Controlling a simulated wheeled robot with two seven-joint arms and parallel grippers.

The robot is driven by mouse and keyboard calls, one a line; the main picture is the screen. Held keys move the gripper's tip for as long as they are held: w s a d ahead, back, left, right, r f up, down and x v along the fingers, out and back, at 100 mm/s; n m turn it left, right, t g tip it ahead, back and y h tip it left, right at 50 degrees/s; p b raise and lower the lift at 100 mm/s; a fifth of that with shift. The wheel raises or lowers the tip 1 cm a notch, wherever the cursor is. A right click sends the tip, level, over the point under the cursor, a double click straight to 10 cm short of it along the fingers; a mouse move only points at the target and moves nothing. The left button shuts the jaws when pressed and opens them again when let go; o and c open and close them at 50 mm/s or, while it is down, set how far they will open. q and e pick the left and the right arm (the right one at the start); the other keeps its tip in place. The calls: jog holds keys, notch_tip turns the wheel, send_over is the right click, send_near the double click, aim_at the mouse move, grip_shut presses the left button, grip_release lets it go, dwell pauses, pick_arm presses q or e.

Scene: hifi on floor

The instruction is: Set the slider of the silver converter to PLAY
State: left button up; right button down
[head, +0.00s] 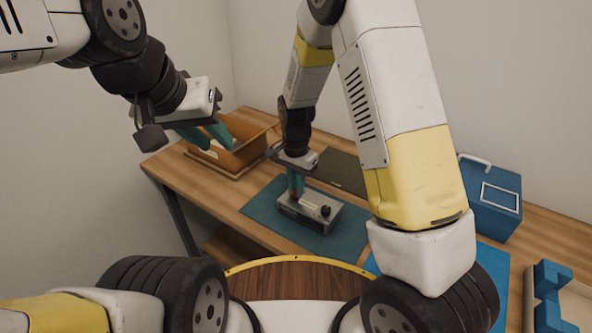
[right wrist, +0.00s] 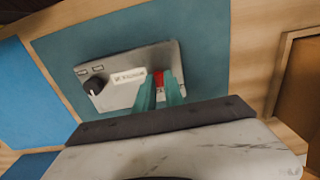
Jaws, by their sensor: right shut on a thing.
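The silver converter (head: 310,208) lies on the teal mat in the middle of the table. The right wrist view shows its top face (right wrist: 118,92), with a black knob (right wrist: 94,85), a white label (right wrist: 128,78) too small to read, and a red slider (right wrist: 160,80). My right gripper (head: 296,192) reaches down to the left part of the converter. Its teal fingers (right wrist: 160,86) are shut on the red slider and partly hide it. The slider's setting cannot be read. My left gripper (head: 205,136) hangs empty near the wooden tray, its fingers apart.
A wooden tray (head: 262,128) stands at the table's far left. A blue box (head: 487,204) with a handle stands at the right. A dark flat panel (head: 343,170) lies behind the teal mat (head: 262,215). A pale tray with blue blocks (head: 552,284) is at the right edge.

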dwell(0.8)
jog(key=shift+w+a, duration=0.85)
jog(key=shift+a, duration=0.3)
jog(key=c, duration=1.4)
grip_release()
notch_tip(320, 180, up, 8)
jog(key=shift+f, duration=0.1)
